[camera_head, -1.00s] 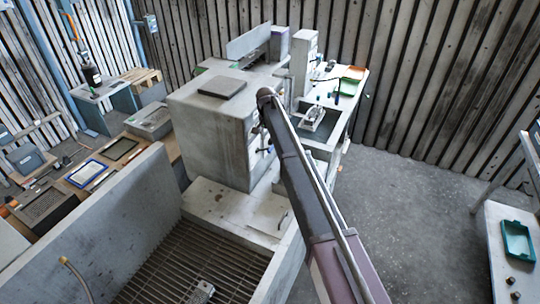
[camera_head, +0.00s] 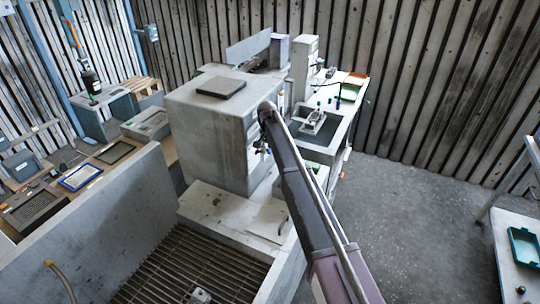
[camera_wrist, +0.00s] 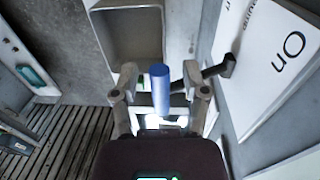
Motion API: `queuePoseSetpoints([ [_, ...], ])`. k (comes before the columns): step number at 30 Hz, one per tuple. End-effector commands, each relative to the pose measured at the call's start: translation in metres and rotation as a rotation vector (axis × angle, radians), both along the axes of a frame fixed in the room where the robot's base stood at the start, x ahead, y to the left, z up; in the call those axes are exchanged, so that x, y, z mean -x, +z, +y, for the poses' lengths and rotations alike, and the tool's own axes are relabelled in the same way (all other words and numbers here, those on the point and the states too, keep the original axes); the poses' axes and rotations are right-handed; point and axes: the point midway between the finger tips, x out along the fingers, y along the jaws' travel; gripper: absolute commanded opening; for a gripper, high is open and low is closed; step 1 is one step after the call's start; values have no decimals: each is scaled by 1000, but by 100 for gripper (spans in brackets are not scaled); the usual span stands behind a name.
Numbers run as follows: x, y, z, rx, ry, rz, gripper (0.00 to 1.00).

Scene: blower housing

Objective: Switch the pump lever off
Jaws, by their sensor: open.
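The pump lever shows in the wrist view as a dark arm (camera_wrist: 215,70) with a blue cylindrical handle (camera_wrist: 160,92). The dark arm runs from a pivot at the right towards the handle. My gripper (camera_wrist: 160,76) is open, with one finger on each side of the blue handle. I cannot tell whether either finger touches it. In the head view my arm reaches to the grey machine's side, and I cannot make out the lever or the fingertips there.
The grey machine housing (camera_head: 205,130) stands beside my arm. A slatted grate (camera_head: 190,270) lies in front of it. In the wrist view a grey open box (camera_wrist: 130,50) lies beyond my gripper. A green tray (camera_head: 525,247) sits on a right-hand table, with open floor (camera_head: 420,215) between.

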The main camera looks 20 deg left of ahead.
Motion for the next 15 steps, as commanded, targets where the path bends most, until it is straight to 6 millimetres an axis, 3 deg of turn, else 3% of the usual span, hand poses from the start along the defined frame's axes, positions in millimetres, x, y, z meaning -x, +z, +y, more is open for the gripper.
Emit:
queuePoseSetpoints([
  [11,0,-2,0,0,0,0,58],
  [15,0,-2,-1,0,0,0,22],
])
